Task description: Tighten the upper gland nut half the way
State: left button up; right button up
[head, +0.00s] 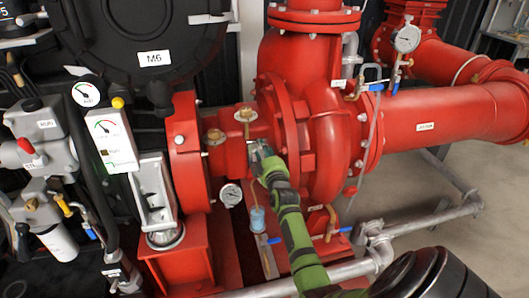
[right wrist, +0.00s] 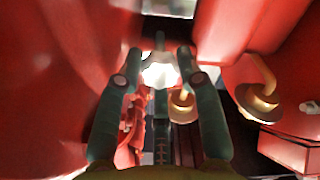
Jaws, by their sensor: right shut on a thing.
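My right gripper (head: 258,152) reaches in from the lower right on a green arm to the red pump housing, just below a brass fitting (head: 245,114). In the right wrist view its dark green fingers (right wrist: 160,62) are closed around a bright, shiny metal piece (right wrist: 158,74), which appears to be the upper gland nut. Glare and the fingers hide its outline and how far it is turned. In the head view the gripper itself covers the nut. My left gripper is not in view.
Brass fittings (right wrist: 262,102) sit close to the right of the fingers, between red walls. A small gauge (head: 230,194) and a clear cup (head: 257,219) are below the gripper. The red flange (head: 272,110) stands close right; a grey pipe (head: 345,270) runs low in front.

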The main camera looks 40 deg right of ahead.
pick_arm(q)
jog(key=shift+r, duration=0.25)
pick_arm(e)
jog(key=shift+f+m, duration=0.1)
jog(key=shift+m, duration=0.4)
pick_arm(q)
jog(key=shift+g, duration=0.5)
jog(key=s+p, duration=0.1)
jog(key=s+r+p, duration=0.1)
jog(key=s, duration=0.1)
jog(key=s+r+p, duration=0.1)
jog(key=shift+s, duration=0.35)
pick_arm(e)
jog(key=m, duration=1.4)
jog(key=shift+a+f, duration=0.15)
jog(key=shift+f, duration=0.05)
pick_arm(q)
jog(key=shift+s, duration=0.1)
pick_arm(e)
jog(key=shift+m, duration=0.3)
jog(key=o, duration=1.1)
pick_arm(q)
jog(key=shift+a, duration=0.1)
pick_arm(e)
jog(key=shift+o, duration=0.2)
